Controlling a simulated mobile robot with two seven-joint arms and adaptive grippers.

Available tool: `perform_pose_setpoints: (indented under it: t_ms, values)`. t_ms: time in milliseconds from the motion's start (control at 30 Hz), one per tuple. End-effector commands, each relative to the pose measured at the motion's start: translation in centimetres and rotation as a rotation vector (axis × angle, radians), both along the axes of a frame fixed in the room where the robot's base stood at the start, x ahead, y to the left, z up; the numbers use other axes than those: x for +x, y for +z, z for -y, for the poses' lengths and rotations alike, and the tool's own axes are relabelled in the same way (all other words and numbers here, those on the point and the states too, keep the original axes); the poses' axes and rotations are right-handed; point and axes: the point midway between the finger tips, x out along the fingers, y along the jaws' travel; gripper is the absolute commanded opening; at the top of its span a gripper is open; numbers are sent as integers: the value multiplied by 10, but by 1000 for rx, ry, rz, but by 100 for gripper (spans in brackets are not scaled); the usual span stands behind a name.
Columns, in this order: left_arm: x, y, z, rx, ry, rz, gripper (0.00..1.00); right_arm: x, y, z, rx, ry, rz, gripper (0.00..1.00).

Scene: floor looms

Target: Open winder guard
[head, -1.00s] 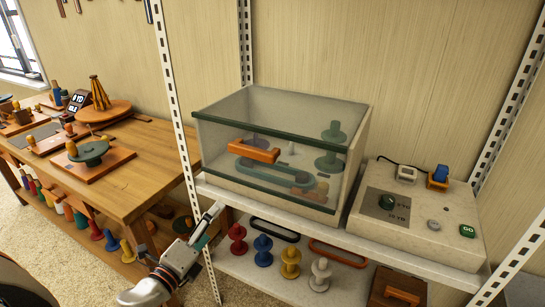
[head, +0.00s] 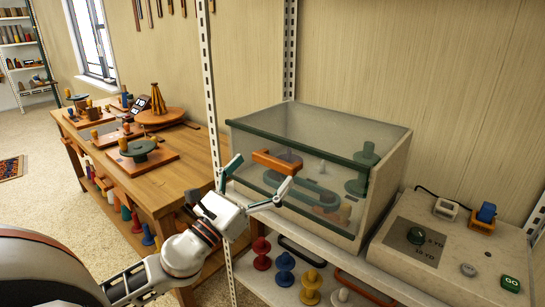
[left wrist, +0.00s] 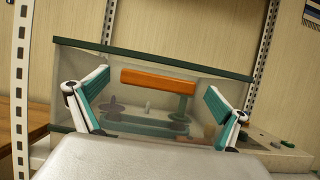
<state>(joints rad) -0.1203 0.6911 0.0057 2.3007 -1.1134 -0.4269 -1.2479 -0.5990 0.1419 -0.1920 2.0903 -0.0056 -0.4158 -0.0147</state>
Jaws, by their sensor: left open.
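The winder guard (head: 330,140) is a clear box front with dark green edge bars, on a shelf in the head view. It is closed over the winder, whose grey-green spools and loop (head: 300,188) show through it. An orange bar handle (head: 276,162) sits on the guard's front; it also shows in the left wrist view (left wrist: 158,82). My left gripper (head: 257,177) is open and empty in front of the guard. In the left wrist view its fingers (left wrist: 155,105) stand apart, below and to both sides of the handle, not closed on it. My right gripper is out of view.
A control box (head: 440,245) with a dial, switches and a green GO button stands right of the guard. A perforated white post (head: 210,90) rises close left of my gripper. Colored spools (head: 285,268) stand on the lower shelf. A wooden bench (head: 190,150) is at the left.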

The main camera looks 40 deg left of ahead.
Motion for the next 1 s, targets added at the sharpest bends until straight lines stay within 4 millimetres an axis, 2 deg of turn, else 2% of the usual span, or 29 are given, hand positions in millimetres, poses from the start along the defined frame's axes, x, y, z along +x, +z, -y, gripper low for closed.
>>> perform_pose_setpoints:
  t_ms: [33, 167, 300, 700, 767, 900, 1000]
  values:
    - [7, 8, 0, 0, 0, 7, 100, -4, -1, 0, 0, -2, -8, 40]
    - [22, 13, 1, -1, 1, 4, 100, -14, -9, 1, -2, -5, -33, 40]
    - [34, 15, 2, 0, 1, 1, 100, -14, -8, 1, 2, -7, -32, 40]
    - [40, 15, 3, -2, 0, -3, 100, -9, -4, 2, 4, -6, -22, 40]
    - [40, 15, 3, -2, 0, -3, 87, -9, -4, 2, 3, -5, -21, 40]
    - [40, 15, 3, -2, 0, -3, 51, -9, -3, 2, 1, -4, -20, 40]
    - [40, 16, 3, -2, 0, -2, 51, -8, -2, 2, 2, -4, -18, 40]
